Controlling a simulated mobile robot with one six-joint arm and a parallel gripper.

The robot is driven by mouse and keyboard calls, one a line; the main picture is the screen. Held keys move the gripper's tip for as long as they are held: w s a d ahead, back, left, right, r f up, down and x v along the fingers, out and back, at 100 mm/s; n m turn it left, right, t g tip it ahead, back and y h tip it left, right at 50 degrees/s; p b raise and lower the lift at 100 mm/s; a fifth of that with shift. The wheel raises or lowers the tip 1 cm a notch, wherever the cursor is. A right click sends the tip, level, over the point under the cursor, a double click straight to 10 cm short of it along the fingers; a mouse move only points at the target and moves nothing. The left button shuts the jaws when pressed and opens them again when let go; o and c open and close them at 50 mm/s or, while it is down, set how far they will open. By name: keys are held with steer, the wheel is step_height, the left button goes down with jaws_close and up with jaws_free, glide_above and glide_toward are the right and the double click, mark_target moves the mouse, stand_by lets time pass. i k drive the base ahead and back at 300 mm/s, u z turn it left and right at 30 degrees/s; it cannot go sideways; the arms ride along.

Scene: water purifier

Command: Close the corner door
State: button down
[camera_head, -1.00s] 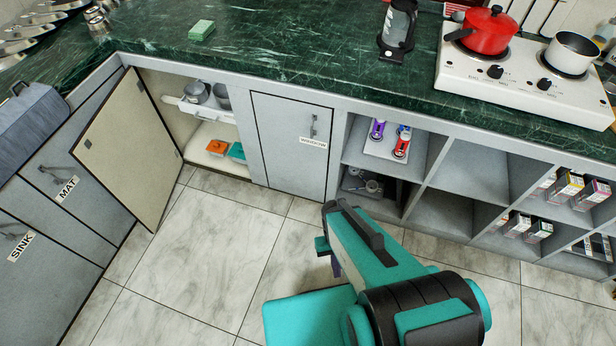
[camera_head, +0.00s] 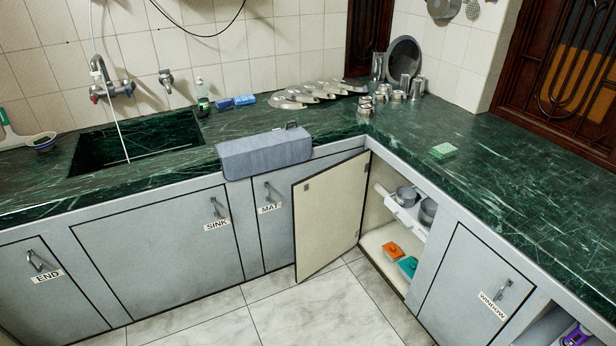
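The corner door (camera_head: 328,217) stands wide open at the inner corner of the counter, between the door labelled MAT and the corner cabinet opening. I see its plain cream inner face; its outer face and handle are hidden. The corner cabinet (camera_head: 374,248) is open, with grey pots (camera_head: 406,196) on a white pull-out shelf and an orange box (camera_head: 392,251) and a teal box (camera_head: 408,267) on its floor. My gripper is not in view.
Closed doors labelled MAT (camera_head: 277,225), SINK (camera_head: 165,243) and END (camera_head: 45,290) line the left; the closed WINDOW door (camera_head: 474,290) is at right. A grey cloth (camera_head: 265,153) hangs over the counter edge above the MAT door. The tiled floor (camera_head: 320,312) in front is clear.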

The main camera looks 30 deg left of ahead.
mark_target(327, 205)
steer(key=k, duration=1.2)
steer(key=u, duration=0.6)
steer(key=i, duration=0.8)
steer(key=u, duration=1)
steer(key=i, duration=0.65)
steer(key=u, duration=0.4)
steer(key=i, duration=1.2)
steer(key=u, duration=0.1)
